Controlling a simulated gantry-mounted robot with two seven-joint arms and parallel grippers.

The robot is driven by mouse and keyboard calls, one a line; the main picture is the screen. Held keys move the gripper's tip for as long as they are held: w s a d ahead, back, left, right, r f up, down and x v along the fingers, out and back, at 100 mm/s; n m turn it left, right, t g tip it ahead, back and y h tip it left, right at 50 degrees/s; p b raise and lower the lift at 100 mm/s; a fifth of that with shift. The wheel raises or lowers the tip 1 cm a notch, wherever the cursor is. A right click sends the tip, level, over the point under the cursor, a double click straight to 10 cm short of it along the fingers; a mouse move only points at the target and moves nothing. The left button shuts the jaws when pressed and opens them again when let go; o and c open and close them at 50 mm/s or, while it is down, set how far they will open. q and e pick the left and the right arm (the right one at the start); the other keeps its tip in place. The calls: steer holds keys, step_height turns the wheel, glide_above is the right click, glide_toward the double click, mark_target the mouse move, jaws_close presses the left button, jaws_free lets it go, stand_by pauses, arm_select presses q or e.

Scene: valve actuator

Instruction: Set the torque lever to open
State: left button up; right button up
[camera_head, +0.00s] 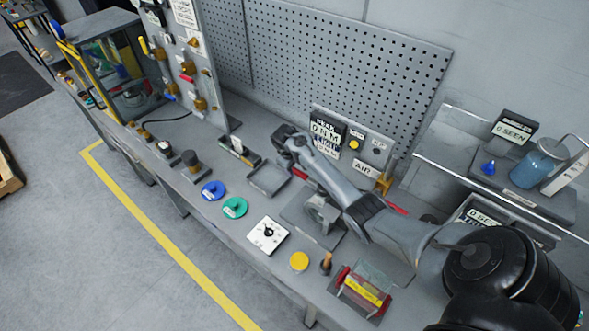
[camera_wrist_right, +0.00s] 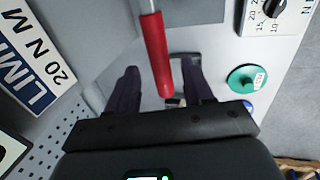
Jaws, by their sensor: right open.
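The lever's red grip (camera_wrist_right: 157,55) shows in the right wrist view on a thin grey shaft coming from the top edge. My right gripper (camera_wrist_right: 165,80) is open, with one dark finger on each side of the grip's lower end. I cannot tell whether the grip lies between the fingers or beyond them, and no contact shows. In the head view my right gripper (camera_head: 287,143) is above the bench in front of the peak and limit panel (camera_head: 326,134). My forearm hides part of the grey fixture (camera_head: 322,212) below it. My left gripper is not in view.
A white dial (camera_head: 268,235), a green knob (camera_head: 235,208) and a blue knob (camera_head: 213,190) sit along the front of the bench. A shallow grey tray (camera_head: 268,179) lies near the gripper. A pegboard (camera_head: 340,70) stands behind. A red-handled clear box (camera_head: 364,287) is at the front right.

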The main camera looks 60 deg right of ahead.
steer(key=shift+x, duration=1.1)
jaws_close()
steer(key=shift+w, duration=0.1)
